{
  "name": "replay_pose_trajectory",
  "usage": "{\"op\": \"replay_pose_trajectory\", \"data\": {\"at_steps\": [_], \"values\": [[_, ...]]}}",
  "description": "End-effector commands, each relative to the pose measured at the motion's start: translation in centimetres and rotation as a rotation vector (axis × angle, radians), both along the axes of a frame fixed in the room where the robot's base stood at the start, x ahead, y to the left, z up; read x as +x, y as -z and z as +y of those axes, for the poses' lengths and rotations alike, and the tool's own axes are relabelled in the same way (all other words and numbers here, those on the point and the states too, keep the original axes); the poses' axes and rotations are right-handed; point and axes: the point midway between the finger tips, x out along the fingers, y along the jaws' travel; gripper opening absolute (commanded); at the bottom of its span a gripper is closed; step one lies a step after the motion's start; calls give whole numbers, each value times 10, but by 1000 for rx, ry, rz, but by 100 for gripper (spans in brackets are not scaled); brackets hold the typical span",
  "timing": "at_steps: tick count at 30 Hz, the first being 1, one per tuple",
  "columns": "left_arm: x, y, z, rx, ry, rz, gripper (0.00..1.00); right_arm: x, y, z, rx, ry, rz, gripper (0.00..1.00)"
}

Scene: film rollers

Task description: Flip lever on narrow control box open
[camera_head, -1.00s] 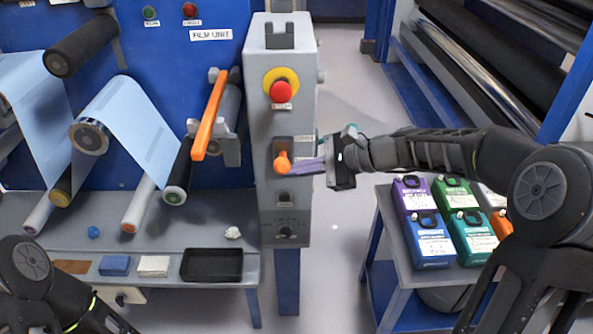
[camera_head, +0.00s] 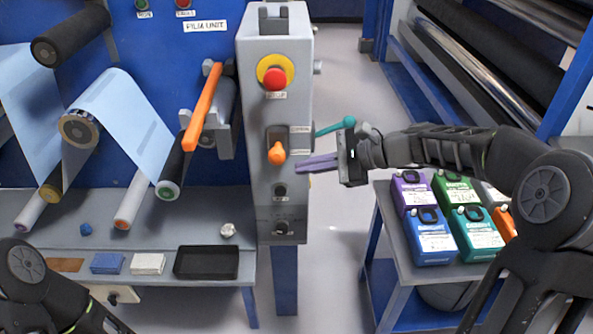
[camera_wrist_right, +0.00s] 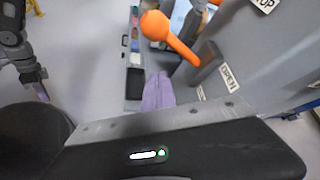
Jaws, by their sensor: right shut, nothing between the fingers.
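The narrow control box (camera_head: 294,104) is a tall grey box in the middle of the head view. Its orange lever (camera_head: 277,153) has a round knob and sticks out from the front, below the red stop button. In the right wrist view the lever's orange ball and shaft (camera_wrist_right: 172,36) are large, and an OPEN label (camera_wrist_right: 228,76) is by its base. My right gripper (camera_head: 303,165) has purple fingers pressed together with nothing between them. It is just right of the lever, apart from it. The fingers also show in the right wrist view (camera_wrist_right: 158,91). My left gripper is outside the head view.
A teal handle (camera_head: 334,127) sticks out right of the box, close above my right gripper. A red stop button (camera_head: 275,78) is above the lever. Film rollers and an orange bar (camera_head: 202,108) are left. A side table (camera_head: 391,250) with colored canisters is right.

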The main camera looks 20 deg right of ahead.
Motion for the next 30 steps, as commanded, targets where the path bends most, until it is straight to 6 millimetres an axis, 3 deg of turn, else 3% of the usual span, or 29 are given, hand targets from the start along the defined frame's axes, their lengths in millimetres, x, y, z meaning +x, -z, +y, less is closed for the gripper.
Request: {"op": "replay_pose_trajectory", "data": {"at_steps": [6, 12, 30], "values": [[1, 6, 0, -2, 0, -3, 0, -14, -21, -37, -1, 1, 0, 0], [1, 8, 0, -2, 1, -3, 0, -22, -33, -55, 1, -2, 3, 0], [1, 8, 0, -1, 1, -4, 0, -23, -35, -57, -2, -6, 0, 0]]}}
